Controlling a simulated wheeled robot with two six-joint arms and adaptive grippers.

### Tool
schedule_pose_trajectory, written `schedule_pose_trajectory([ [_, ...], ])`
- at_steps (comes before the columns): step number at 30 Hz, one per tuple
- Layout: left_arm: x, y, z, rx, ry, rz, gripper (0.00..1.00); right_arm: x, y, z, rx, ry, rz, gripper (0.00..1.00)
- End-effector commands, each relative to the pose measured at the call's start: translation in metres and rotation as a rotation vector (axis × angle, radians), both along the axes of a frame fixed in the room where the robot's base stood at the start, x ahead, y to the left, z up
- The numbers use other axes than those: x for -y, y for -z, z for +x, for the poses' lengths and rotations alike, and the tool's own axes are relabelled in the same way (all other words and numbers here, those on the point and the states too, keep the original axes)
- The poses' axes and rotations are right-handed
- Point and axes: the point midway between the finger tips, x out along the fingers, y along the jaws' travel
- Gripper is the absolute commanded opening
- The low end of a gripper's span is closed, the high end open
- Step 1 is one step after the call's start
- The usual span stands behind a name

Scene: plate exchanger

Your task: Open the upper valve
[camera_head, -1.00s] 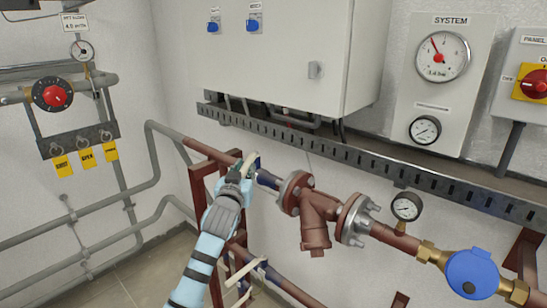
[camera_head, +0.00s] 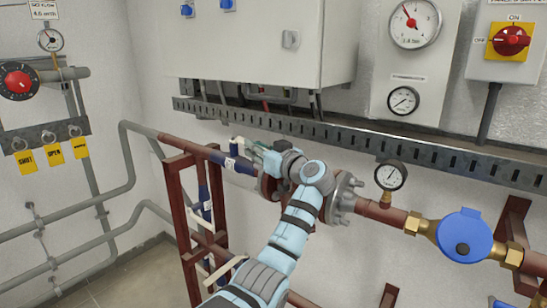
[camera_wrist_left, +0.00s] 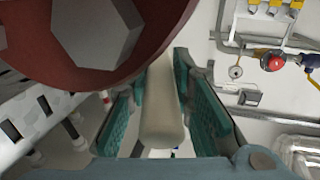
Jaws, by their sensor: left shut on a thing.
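The upper valve (camera_head: 239,166) is a dark blue body with a white label on the upper red-brown pipe, left of a flange. My left gripper (camera_head: 260,154) is beside the flange, just right of the valve, and is shut on the valve's cream lever handle. In the left wrist view, the handle (camera_wrist_left: 163,108) lies between the teal finger pads. The gripper hides most of the handle in the head view. A lower cream handle (camera_head: 224,270) shows below, left of my arm. My right gripper is not in view.
The red-brown flange (camera_wrist_left: 95,40) is very close to the fingers in the left wrist view. A perforated metal tray (camera_head: 350,138) runs above the pipe. A gauge (camera_head: 391,176) and blue meter (camera_head: 465,236) are to the right.

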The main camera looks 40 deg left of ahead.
Motion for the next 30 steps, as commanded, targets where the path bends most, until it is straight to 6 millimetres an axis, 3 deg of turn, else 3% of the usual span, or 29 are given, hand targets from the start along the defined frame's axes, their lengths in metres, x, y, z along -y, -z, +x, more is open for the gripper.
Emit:
schedule_pose_trajectory([
  [15, -0.0083, -0.0036, -0.0045, 0.002, -0.033, 0.006, 0.0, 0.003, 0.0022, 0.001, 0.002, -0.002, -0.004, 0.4],
  [16, -0.0082, -0.0035, -0.0045, 0.003, -0.033, 0.005, 0.25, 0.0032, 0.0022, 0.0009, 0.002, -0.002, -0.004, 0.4],
  [19, -0.0076, -0.0029, -0.004, 0.002, -0.032, 0.005, 0.41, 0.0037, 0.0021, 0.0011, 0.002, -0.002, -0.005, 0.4],
  [30, 0.0011, -0.0015, -0.0033, 0.002, -0.028, 0.003, 0.41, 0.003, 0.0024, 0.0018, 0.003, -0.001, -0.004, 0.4],
])
